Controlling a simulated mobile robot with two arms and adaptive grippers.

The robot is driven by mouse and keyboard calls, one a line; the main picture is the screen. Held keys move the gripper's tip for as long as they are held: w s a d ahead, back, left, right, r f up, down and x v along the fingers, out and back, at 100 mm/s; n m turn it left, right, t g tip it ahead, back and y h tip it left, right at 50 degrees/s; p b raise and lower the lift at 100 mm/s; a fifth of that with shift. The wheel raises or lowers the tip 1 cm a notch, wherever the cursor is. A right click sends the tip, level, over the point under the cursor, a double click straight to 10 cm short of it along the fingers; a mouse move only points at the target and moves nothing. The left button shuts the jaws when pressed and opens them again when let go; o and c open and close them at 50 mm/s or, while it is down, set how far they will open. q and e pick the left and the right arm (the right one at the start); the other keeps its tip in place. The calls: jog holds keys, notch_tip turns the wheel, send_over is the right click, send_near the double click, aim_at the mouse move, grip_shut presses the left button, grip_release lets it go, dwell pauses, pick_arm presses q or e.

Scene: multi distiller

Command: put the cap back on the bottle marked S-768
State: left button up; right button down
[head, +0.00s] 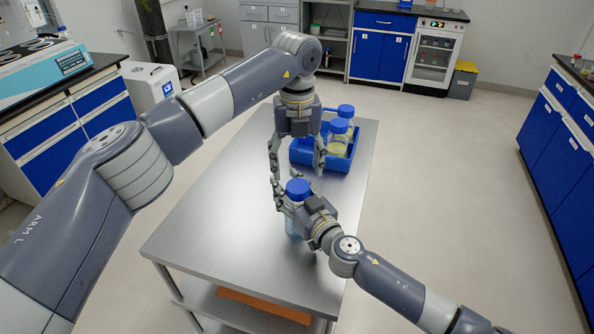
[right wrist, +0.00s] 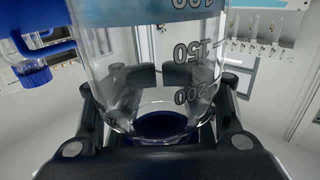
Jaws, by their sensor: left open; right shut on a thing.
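A clear bottle (right wrist: 150,45) with graduation marks and pale blue liquid is held upright in my right gripper (head: 296,204), which is shut on it. Its lower part (head: 291,230) shows in the head view, over the table. A blue cap (head: 298,187) sits at the top of this bottle. It also shows as a dark blue disc (right wrist: 168,124) in the upside-down right wrist view. I cannot tell how tightly it is seated. My left gripper (head: 297,174) points down, open, with its fingers apart just above and around the cap. No S-768 label is readable.
A blue tray (head: 301,157) with blue-capped bottles (head: 338,143) stands farther back on the steel table (head: 210,222). The table's left and front parts are clear. An orange object (head: 262,306) lies on the shelf below. Cabinets line the room's sides and back.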

aim_at(295, 185)
pick_arm(q)
jog(key=shift+c, duration=0.3)
jog(key=shift+c, duration=1.4)
jog(key=r+n, duration=0.1)
jog(key=n, duration=0.1)
jog(key=shift+r+n, duration=0.2)
jog(key=shift+n, duration=0.2)
notch_tip(295, 185, up, 6)
jog(key=n, duration=1.2)
jog(key=shift+s+a, duration=0.15)
jog(key=shift+s, duration=0.15)
notch_tip(295, 185, down, 12)
